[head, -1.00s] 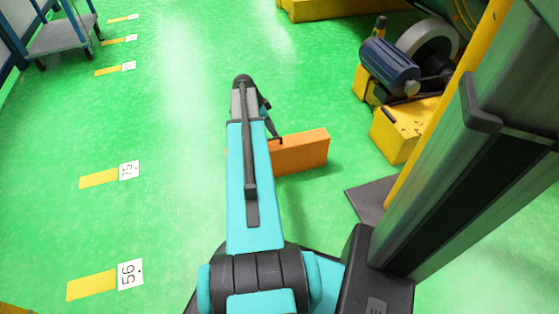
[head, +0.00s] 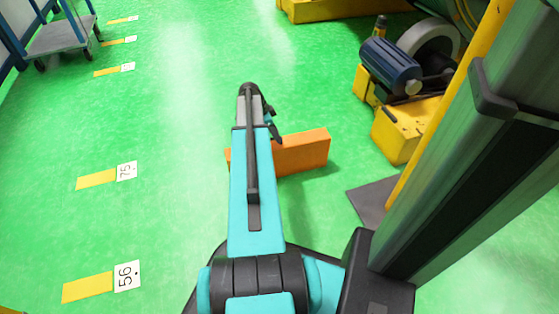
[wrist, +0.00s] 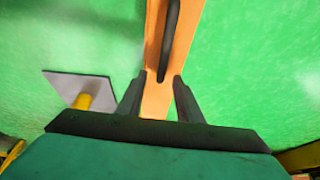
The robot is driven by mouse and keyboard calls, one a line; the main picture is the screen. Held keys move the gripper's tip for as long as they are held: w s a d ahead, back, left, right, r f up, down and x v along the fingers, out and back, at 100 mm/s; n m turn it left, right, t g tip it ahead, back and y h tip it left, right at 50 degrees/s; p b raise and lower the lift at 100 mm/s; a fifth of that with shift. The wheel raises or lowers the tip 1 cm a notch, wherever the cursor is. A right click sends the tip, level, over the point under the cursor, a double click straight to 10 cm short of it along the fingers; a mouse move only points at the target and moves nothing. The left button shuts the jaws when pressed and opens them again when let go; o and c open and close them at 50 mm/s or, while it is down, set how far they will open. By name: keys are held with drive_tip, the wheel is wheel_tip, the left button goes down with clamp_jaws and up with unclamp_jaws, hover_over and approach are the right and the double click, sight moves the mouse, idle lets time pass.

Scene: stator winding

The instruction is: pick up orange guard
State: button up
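The orange guard (head: 301,153) stands on the green floor in the head view, partly hidden behind my arm. In the wrist view the guard (wrist: 156,100) runs up the middle of the picture, with a dark handle (wrist: 171,35) along its top. My gripper (wrist: 158,88) is open, with one finger on each side of the guard's near part as seen from the wrist. I cannot tell how far above the guard the fingertips are. In the head view the fingers are mostly hidden by my arm.
A yellow machine (head: 403,128) with a blue motor (head: 390,67) stands to the right. A grey plate (head: 372,200) lies on the floor near the yellow post. A cart (head: 62,38) is at the far left.

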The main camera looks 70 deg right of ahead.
drive_tip(key=shift+b+x, duration=0.65)
drive_tip(key=shift+x, duration=0.95)
clamp_jaws()
